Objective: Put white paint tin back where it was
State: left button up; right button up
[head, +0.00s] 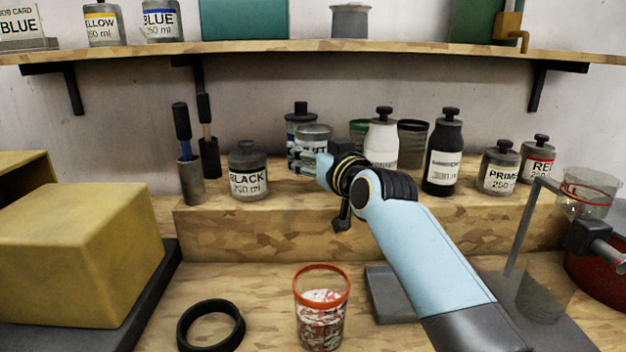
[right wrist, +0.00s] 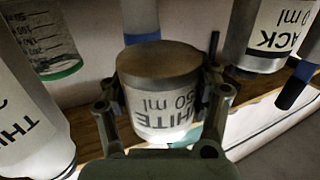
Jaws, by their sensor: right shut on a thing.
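The white paint tin (head: 314,131) is a grey tin with a white label, partly hidden by my right arm in the head view. My right gripper (head: 308,155) is shut on it, above the raised wooden step at the back of the bench. In the right wrist view the tin (right wrist: 165,105) appears upside down between the two fingers (right wrist: 163,118). Its label reads WHITE, and its flat underside shows, so it seems clear of the surface. My left gripper is not in view.
On the step (head: 400,228), the black tin (head: 247,172) stands left of the held tin. A dark-lidded bottle (head: 300,113) is close behind it, and a white bottle (head: 381,143) stands to its right. A wall shelf (head: 300,47) runs above. A red-rimmed cup (head: 321,310) stands in front.

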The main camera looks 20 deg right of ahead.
aim_at(314, 192)
jog(key=shift+f, duration=0.8)
notch_tip(314, 192, down, 3)
jog(key=shift+f+b, duration=0.15)
jog(key=shift+b, duration=0.3)
jog(key=shift+w, duration=0.1)
jog(key=shift+f, duration=0.15)
jog(key=o, duration=1.2)
jog(key=shift+c, duration=0.2)
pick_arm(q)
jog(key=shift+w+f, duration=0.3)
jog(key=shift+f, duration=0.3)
pick_arm(e)
jog(key=o, duration=0.4)
jog(key=shift+c, duration=0.2)
